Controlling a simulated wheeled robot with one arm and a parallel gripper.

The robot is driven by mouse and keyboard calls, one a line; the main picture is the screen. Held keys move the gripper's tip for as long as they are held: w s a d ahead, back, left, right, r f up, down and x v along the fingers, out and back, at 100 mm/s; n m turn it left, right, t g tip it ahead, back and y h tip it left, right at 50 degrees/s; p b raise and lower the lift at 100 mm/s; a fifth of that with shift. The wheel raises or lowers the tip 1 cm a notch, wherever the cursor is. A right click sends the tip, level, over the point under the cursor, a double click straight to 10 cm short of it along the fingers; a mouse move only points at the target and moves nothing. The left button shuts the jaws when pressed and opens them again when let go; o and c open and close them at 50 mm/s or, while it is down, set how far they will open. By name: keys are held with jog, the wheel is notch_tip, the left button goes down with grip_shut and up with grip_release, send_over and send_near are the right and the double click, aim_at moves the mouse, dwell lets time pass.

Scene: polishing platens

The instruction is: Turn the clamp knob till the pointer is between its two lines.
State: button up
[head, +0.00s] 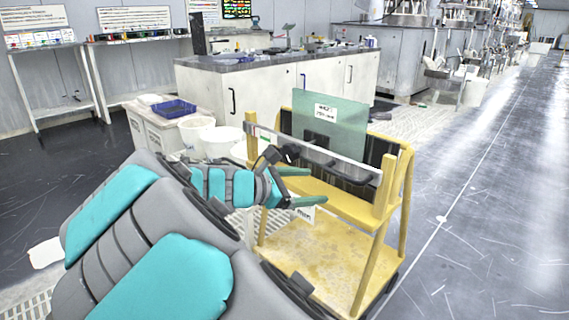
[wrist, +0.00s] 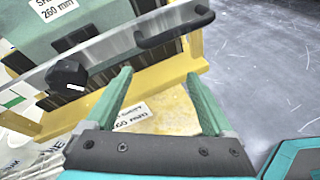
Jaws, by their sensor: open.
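A black faceted clamp knob (wrist: 67,74) sits on the metal clamp bar (wrist: 110,50) in the wrist view, left of my fingers. The bar also crosses the yellow rack (head: 385,205) in the head view (head: 320,154). My gripper (wrist: 158,74) is open and empty, its two green fingers apart, below the bar and right of the knob. In the head view my gripper (head: 311,186) is in front of the rack. I cannot make out the pointer or its two lines; small red and green marks (head: 254,131) show near the bar's left end.
A black handle (wrist: 175,25) stands out from the bar above my fingers. A green plate (head: 330,125) with a label stands behind the bar. White buckets (head: 221,142) and a blue basket (head: 174,108) are to the left. The floor right of the rack is clear.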

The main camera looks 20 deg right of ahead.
aim_at(287, 155)
jog(key=w+a+r+n+t+h+b, duration=0.1)
jog(key=w+a+n+t, duration=0.15)
jog(key=w, duration=0.25)
jog(key=w+a+r+n+t+h, duration=0.1)
jog(key=w+a+n+t+h, duration=0.15)
jog(key=w+n, duration=0.2)
jog(key=shift+g+y, duration=0.35)
jog(key=shift+g, duration=0.05)
jog(key=b+x, duration=0.1)
jog(key=x, duration=0.6)
jog(key=shift+w, duration=0.2)
jog(key=shift+f, duration=0.1)
jog(key=c, duration=1.3)
jog(key=shift+c, duration=0.2)
